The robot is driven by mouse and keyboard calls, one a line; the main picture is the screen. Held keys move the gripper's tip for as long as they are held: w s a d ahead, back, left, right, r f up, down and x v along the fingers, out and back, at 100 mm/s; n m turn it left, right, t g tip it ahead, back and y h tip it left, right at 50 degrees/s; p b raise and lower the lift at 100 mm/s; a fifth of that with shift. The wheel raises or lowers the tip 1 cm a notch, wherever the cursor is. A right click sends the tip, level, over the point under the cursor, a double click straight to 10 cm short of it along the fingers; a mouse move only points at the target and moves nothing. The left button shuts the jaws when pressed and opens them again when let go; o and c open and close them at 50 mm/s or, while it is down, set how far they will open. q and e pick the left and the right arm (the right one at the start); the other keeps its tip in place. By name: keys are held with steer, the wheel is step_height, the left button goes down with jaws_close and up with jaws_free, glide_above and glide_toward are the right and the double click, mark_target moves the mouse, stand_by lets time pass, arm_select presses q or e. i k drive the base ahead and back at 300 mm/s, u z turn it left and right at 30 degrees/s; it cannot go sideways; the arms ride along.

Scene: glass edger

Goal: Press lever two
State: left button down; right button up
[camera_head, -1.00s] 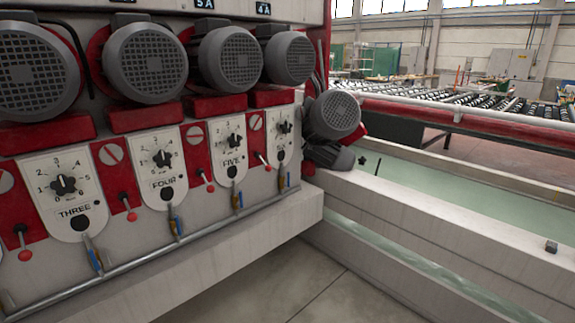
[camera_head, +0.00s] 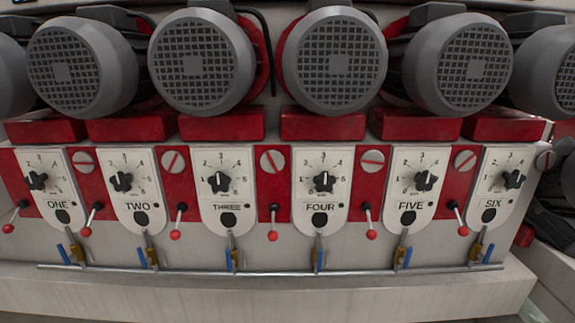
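The panel marked TWO (camera_head: 136,206) is at the left of the machine front, with a black dial (camera_head: 121,181) on it. A red-ball lever (camera_head: 86,231) hangs just left of this panel, between ONE (camera_head: 57,204) and TWO. Another red-ball lever (camera_head: 175,235) hangs to its right, between TWO and THREE (camera_head: 226,207). The levers carry no labels of their own. A small blue-handled valve (camera_head: 142,257) sits below panel TWO. Neither of my grippers is in view.
Panels FOUR (camera_head: 320,207), FIVE (camera_head: 411,206) and SIX (camera_head: 492,204) continue right, with more red-ball levers between them. Large grey motors (camera_head: 202,62) bulge out above. A thin pipe (camera_head: 280,270) and a pale ledge (camera_head: 270,295) run along below.

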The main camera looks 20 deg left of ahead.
mark_target(85, 232)
steer(key=u, duration=0.65)
steer(key=i, duration=0.7)
steer(key=u, duration=0.5)
